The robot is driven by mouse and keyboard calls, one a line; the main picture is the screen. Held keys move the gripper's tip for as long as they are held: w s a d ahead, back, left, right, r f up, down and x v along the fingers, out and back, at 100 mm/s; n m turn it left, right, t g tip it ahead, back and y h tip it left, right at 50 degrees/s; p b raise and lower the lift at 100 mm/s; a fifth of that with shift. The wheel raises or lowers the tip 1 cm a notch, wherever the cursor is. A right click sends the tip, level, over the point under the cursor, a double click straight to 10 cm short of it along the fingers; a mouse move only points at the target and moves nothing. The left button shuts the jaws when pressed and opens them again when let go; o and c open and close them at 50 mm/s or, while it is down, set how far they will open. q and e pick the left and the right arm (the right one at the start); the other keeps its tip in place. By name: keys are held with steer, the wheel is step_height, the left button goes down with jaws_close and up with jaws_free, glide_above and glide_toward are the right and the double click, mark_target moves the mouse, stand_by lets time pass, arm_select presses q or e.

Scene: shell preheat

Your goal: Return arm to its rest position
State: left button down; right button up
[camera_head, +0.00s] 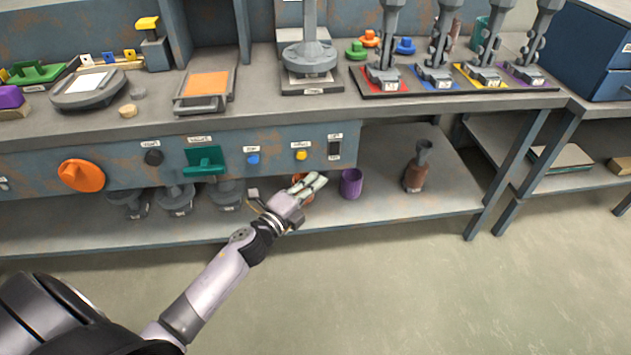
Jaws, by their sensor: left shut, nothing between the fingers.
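My left arm (215,278) comes in from the lower left and reaches up and right in the head view. My left gripper (313,184) is shut and empty in front of the bench's lower shelf. It partly hides an orange-red object (301,181) behind it. It is just left of a purple cup (351,183) and appears apart from it. My right gripper is not in view.
The workbench (420,108) carries a control panel with an orange knob (81,175), a green handle (203,160), a blue button (253,159) and a yellow button (301,155). A brown bottle (416,172) stands on the lower shelf. The floor (400,290) in front is clear.

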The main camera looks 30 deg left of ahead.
arm_select(q)
steer(key=s+a+f+n+g+y, duration=0.1)
steer(key=s+f+n+g+y, duration=0.1)
steer(key=s+f+n, duration=0.35)
steer(key=s+f+n+g+y, duration=0.2)
steer(key=f+g, duration=0.1)
steer(key=f, duration=0.5)
steer(key=s+a+f+n+g+y, duration=0.1)
steer(key=s+f+n+g, duration=0.1)
steer(key=s+f+n, duration=0.35)
steer(key=s+d+f+n+g, duration=0.3)
steer(key=s+d+f+g, duration=0.15)
steer(key=s+f, duration=0.65)
steer(key=s+d+f+n+g+h, duration=0.1)
steer(key=s+d+f+g, duration=0.1)
steer(key=s, duration=0.3)
steer(key=s+d+f+n+g+h, duration=0.1)
steer(key=s+d+f+n+g, duration=0.15)
steer(key=s, duration=0.25)
steer(key=s+a+m+g+p, duration=0.1)
steer(key=s+a+p, duration=0.2)
steer(key=s+p, duration=1.3)
steer(key=shift+a+f+y, duration=0.15)
steer(key=shift+y, duration=0.15)
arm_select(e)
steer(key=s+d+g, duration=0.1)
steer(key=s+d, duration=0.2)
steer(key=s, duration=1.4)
